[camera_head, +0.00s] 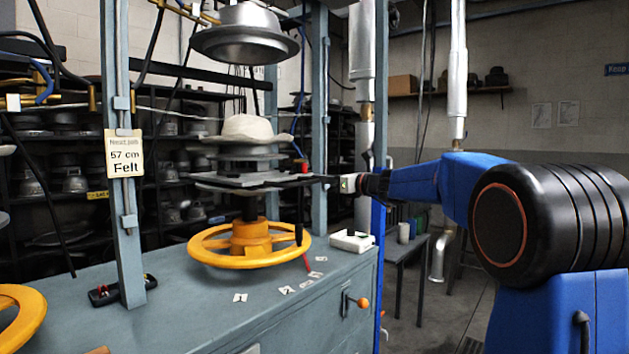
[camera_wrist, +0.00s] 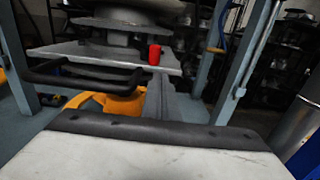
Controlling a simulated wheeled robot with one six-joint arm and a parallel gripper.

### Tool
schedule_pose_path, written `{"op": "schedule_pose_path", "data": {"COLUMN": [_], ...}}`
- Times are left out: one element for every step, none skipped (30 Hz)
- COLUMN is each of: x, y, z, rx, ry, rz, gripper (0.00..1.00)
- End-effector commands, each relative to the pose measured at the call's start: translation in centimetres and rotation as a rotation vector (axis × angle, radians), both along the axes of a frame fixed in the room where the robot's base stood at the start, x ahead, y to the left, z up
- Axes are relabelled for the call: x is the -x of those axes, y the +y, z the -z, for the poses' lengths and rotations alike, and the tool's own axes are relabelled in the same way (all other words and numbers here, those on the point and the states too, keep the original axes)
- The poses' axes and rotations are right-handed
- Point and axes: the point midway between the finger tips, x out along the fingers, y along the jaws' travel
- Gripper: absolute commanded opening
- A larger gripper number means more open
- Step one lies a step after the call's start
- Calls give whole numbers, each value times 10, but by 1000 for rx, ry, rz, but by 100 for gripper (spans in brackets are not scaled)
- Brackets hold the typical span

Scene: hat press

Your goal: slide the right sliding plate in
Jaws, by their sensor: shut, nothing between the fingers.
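The right sliding plate (camera_head: 268,178) is a flat grey plate under the lower die of the press. In the wrist view the plate (camera_wrist: 105,55) spans the upper middle, with a black bar handle (camera_wrist: 85,77) along its near side and a red knob (camera_wrist: 154,54) near its right end. My gripper (camera_head: 326,179) is shut and empty at the right side of the press, at about plate height. In the wrist view its grey fingers (camera_wrist: 160,92) point toward the plate's edge near the red knob. I cannot tell whether they touch it.
A white felt hat (camera_head: 247,128) sits above the plates, below the raised metal die (camera_head: 245,35). A yellow handwheel (camera_head: 250,243) is below. Blue-grey posts (camera_head: 319,90) frame the press. A small white box (camera_head: 351,240) lies on the bench top (camera_head: 190,300).

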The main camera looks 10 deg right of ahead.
Motion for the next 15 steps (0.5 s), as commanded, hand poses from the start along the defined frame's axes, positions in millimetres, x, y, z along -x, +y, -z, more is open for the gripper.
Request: {"op": "schedule_pose_path", "data": {"x": [9, 14, 21, 25, 30, 37, 42, 47, 53, 58, 63, 70, 74, 78, 84], "y": [-7, -11, -16, -20, -23, -29, -32, -35, -41, -44, -47, -52, -56, -59, -63], "z": [0, 0, 0, 1, 1, 0, 1, 1, 1, 1, 1, 1, 2, 2, 2], "rx": [1, 1, 1, 1, 1, 1, 2, 1, 1, 2, 3, 3, 3, 3, 3], "ry": [1, 0, 0, 2, 2, 0, 1, 2, 2, 1, 2, 2, 3, 3, 3], "rz": [2, 3, 3, 2, 2, 4, 3, 2, 4, 4, 2, 3, 4, 3, 3], "gripper": [0, 0, 0, 0, 0, 0, 0, 0, 0, 0, 0, 0, 0, 0, 0]}}
